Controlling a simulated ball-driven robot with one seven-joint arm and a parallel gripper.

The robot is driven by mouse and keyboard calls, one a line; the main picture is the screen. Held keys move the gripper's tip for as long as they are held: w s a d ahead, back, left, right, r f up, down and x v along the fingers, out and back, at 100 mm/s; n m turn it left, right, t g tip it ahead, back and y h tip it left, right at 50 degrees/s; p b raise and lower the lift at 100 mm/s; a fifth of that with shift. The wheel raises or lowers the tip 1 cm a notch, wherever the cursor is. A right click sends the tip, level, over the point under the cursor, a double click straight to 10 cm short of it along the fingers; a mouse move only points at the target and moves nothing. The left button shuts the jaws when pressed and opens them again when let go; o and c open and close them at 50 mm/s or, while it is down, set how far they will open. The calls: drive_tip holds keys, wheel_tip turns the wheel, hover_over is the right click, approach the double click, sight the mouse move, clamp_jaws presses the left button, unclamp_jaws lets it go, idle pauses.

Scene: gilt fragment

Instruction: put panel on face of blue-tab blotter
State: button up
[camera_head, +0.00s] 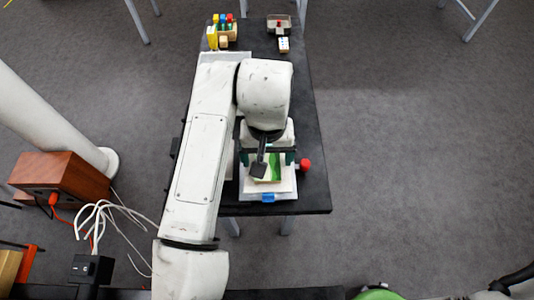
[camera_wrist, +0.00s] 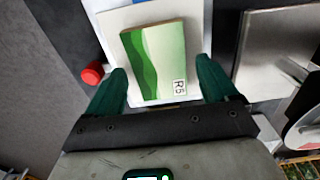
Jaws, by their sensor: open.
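The panel (camera_wrist: 155,58) is a flat block with green wavy bands and a white label reading R5. It lies on a white blotter (camera_wrist: 110,38) in the wrist view. In the head view the panel (camera_head: 270,170) is partly hidden by my arm, and a blue tab (camera_head: 268,198) shows at the near edge of the blotter (camera_head: 284,188). My gripper (camera_wrist: 162,72) is open, with green fingers on either side of the panel's near part. I cannot tell their height, and no contact is clear. My gripper (camera_head: 268,162) also shows in the head view.
A red knob-like piece (camera_head: 304,165) stands right of the blotter. A grey metal plate (camera_wrist: 275,45) lies right of the panel in the wrist view. Coloured blocks (camera_head: 222,32), a small tray (camera_head: 280,24) and a white block (camera_head: 284,45) are at the table's far end.

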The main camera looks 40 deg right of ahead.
sight(267, 161)
wheel_tip(267, 161, up, 12)
drive_tip(key=shift+p, duration=0.35)
